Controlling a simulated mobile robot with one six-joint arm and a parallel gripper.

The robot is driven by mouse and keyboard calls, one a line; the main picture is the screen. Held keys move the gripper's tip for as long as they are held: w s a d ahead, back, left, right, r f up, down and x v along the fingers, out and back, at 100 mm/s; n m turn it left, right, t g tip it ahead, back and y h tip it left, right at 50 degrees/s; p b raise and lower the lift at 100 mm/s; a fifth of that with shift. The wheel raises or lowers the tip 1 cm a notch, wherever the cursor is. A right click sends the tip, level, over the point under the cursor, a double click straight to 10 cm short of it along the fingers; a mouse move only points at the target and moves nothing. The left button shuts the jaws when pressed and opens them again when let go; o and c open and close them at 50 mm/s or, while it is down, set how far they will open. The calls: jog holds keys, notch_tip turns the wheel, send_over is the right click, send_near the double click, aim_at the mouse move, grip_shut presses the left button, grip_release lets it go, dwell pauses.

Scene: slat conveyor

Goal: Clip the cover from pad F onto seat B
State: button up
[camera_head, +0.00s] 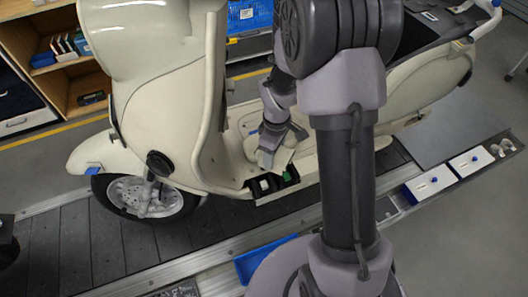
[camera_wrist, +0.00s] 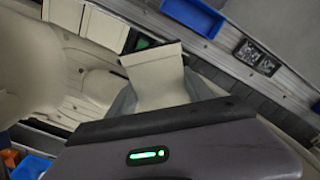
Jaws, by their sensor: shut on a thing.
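A cream, flared cover (camera_wrist: 155,78) is held between the fingers of my gripper (camera_wrist: 158,92) in the wrist view. In the head view, my gripper (camera_head: 268,158) is low over the scooter's footboard, with the cream cover (camera_head: 284,158) at its fingers. Dark open recesses (camera_head: 264,187) with a green part inside lie at the footboard's near edge, just below the held cover. One dark recess (camera_wrist: 131,40) shows beyond the cover in the wrist view. I cannot read any letters, so I cannot tell which recess is seat B or where pad F is.
The cream scooter (camera_head: 150,95) stands on the dark slat conveyor (camera_head: 60,245). White boxes with blue knobs (camera_head: 430,184) sit on the rail at right. A blue tray (camera_head: 262,262) is in front; it also shows in the wrist view (camera_wrist: 194,16). Wooden shelves (camera_head: 40,50) stand behind.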

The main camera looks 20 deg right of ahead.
jog(key=shift+w+d+r+n+p, duration=0.15)
jog(key=shift+d+n+p, duration=0.35)
jog(key=shift+n, duration=0.5)
jog(key=d+f+n+p, duration=0.1)
jog(key=d+n+p, duration=0.3)
jog(key=n, duration=0.3)
jog(key=n+b, duration=0.1)
jog(key=b, duration=0.3)
send_over(286, 175)
jog(key=shift+f, duration=2.5)
jog(key=shift+f, duration=0.1)
jog(key=shift+f+b, duration=2.75)
jog(key=shift+f, duration=1.05)
jog(key=shift+f+b, duration=0.4)
jog(key=shift+f, duration=0.1)
